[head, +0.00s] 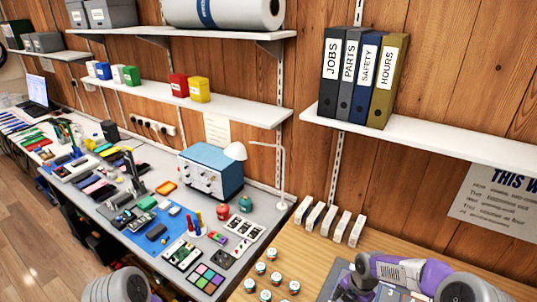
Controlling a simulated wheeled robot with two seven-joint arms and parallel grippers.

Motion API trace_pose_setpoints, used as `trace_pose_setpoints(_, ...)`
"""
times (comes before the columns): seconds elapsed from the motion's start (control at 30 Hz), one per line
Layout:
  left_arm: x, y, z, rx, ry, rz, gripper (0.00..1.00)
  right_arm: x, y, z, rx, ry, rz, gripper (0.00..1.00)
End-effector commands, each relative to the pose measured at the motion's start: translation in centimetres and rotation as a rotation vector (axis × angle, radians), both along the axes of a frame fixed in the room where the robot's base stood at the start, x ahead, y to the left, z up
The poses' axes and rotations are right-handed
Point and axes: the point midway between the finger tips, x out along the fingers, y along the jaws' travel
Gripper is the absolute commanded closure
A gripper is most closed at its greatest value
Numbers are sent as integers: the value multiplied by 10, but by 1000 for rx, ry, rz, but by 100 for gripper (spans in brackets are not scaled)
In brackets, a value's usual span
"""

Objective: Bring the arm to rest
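My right arm comes in at the bottom right, purple and grey. Its dark end, which looks like my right gripper (350,288), is low over a grey mat or tray (330,284) on the wooden table (308,262). The fingers are too small and cut off to tell open from shut. A rounded grey part of my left arm shows at the bottom left edge. My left gripper is not in view. No phone is clearly visible in either hand.
Several small jars (260,267) and white boxes (330,219) stand on the wooden table. The grey bench (150,226) at left is crowded with tools, a blue instrument (211,170) and a white lamp (282,165). Binders (357,80) stand on a wall shelf (430,137).

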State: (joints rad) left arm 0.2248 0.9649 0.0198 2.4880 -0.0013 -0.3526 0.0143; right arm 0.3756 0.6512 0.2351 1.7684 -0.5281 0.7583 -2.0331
Motion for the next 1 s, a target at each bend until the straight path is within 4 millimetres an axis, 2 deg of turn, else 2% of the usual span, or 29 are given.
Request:
trace_pose_setpoints(0.17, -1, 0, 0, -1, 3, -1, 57, -21, 38, -33, 86, 55, -275, 24)
trace_pose_setpoints(0.27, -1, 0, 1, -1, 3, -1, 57, -40, 64, -55, 143, 114, -509, 24)
trace_pose_setpoints(0.4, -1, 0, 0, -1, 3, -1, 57, -73, 100, -84, 205, 229, -903, 24)
trace_pose_setpoints(0.53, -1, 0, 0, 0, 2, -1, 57, -108, 125, -106, 226, 347, -1285, 24)
trace_pose_setpoints(0.7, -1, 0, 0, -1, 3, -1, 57, -156, 144, -127, 203, 486, -1785, 24)
trace_pose_setpoints(0.93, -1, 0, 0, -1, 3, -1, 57, -218, 147, -142, 115, 590, -2416, 24)
trace_pose_setpoints(1.0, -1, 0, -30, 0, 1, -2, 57, -211, 147, -172, 130, 584, -2403, 24)
